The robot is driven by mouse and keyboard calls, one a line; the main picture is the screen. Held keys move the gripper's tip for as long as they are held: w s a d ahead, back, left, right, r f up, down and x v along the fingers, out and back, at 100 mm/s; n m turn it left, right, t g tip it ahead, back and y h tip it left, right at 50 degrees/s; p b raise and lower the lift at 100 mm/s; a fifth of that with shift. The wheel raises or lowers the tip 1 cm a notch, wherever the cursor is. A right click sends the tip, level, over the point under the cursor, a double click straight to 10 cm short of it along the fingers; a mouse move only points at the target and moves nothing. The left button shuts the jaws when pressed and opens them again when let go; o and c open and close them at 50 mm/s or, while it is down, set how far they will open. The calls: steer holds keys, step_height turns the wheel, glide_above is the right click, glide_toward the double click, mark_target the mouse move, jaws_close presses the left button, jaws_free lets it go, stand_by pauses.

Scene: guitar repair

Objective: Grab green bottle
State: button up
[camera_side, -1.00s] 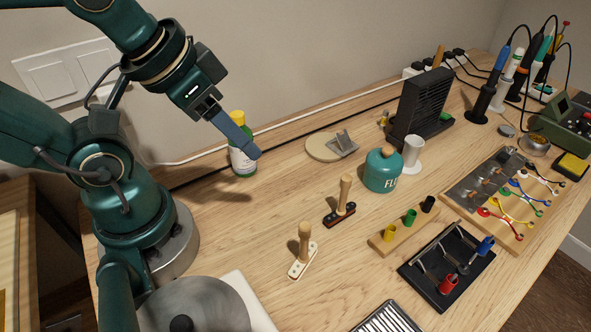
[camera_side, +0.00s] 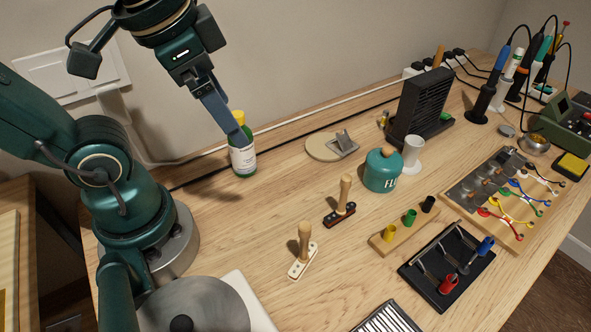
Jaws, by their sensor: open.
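The green bottle (camera_side: 243,159) stands upright near the back left of the wooden bench, by the wall. It has a yellow cap (camera_side: 238,116) and a white label. My gripper (camera_side: 229,122) points down at the bottle's upper left, its grey-blue finger overlapping the bottle's shoulder and cap edge in this view. It is open, and nothing is held in it. Only one finger shows clearly. I cannot tell whether the finger touches the bottle or is in front of it.
A round tan pad (camera_side: 323,147), a teal flux pot (camera_side: 382,170) and a black fan unit (camera_side: 421,107) stand to the right. Two wooden-handled tools (camera_side: 345,194) (camera_side: 304,243) stand in front. A white cable (camera_side: 301,115) runs along the wall. Bare wood surrounds the bottle's front.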

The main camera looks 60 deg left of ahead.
steer(key=a+f+m+g+y, duration=0.2)
steer(key=a+m, duration=0.1)
steer(key=m, duration=0.1)
step_height(320, 180, up, 3)
steer(key=m+y, duration=1)
steer(key=m, duration=0.4)
glide_above(245, 152)
steer(key=shift+t, duration=0.3)
step_height(245, 152, down, 16)
steer(key=shift+f, duration=0.2)
steer(key=shift+x, duration=2.55)
jaws_close()
